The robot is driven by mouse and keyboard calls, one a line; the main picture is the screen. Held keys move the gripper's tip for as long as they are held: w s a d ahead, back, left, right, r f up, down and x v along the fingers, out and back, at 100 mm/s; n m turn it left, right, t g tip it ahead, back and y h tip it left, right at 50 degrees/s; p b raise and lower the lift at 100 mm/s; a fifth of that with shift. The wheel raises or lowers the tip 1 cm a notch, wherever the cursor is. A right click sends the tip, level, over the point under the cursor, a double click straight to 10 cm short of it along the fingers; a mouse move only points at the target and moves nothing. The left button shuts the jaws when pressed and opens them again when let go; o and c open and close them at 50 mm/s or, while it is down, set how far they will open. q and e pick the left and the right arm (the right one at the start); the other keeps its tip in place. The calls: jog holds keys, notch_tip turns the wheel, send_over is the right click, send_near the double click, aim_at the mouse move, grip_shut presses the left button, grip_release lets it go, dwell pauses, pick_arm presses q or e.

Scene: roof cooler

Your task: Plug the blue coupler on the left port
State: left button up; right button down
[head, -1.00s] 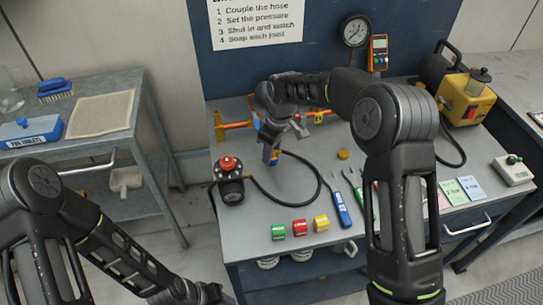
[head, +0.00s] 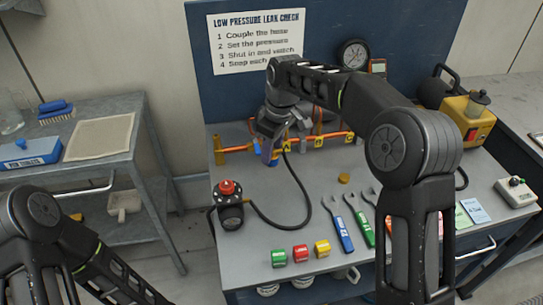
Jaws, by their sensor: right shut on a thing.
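My right gripper (head: 271,156) is over the back of the bench, in front of the left half of the copper pipe run (head: 236,148). Its fingers point down and are shut on the blue coupler, which is mostly hidden by the fingers and wrist. A black hose (head: 308,199) loops from the black regulator with a red knob (head: 230,208) up to the gripper. The left port is hidden behind my right wrist, so I cannot tell whether the coupler touches it. My left arm shows at lower left; its gripper is outside the picture.
Green (head: 279,258), red (head: 300,253) and yellow (head: 322,248) blocks lie at the front edge. Several wrenches (head: 342,232) lie right of them. A gauge (head: 354,54) is on the back panel. A yellow pump (head: 468,118) stands right. A grey side table (head: 125,150) stands left.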

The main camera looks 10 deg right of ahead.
jog(key=shift+r, duration=0.15)
dwell(0.4)
jog(key=shift+r+p, duration=1.95)
jog(key=shift+r, duration=0.15)
jog(key=w+a+m+p, duration=0.3)
jog(key=w+a+p, duration=0.1)
jog(key=p, duration=0.1)
jog(key=shift+w+a, duration=0.25)
jog(key=shift+a, duration=0.1)
